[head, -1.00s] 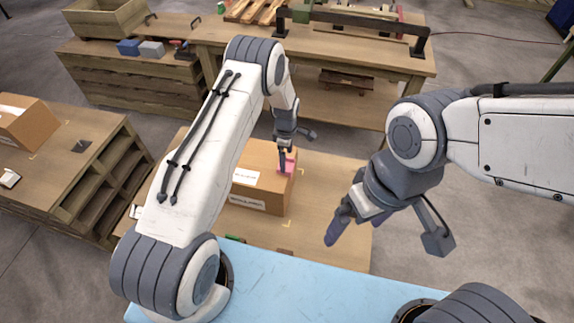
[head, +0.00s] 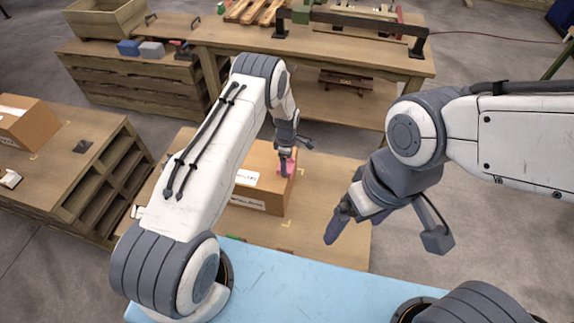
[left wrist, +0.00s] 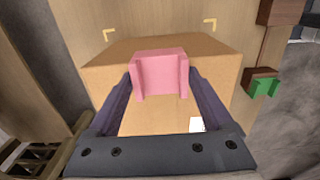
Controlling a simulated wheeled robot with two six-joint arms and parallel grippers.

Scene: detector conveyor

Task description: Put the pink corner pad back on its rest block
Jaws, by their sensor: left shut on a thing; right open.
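The pink corner pad (head: 290,166) is at the right end of a cardboard box (head: 262,203) on the middle table. My left gripper (head: 284,170) is around the pad, shut on it. In the left wrist view, the pink pad (left wrist: 160,73) sits between the two dark fingers, over the edge of the box (left wrist: 215,65); whether it touches the box is unclear. A bare brown block (left wrist: 278,12) shows at the upper right there, perhaps the rest block. My right gripper (head: 343,222) is open and empty, above the table's right side.
A second brown block (left wrist: 268,74) carries a green pad (left wrist: 264,86). The table (head: 325,195) is clear right of the box. Another table (head: 75,180) with a box (head: 27,122) stands at left, and a workbench (head: 330,55) at the back.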

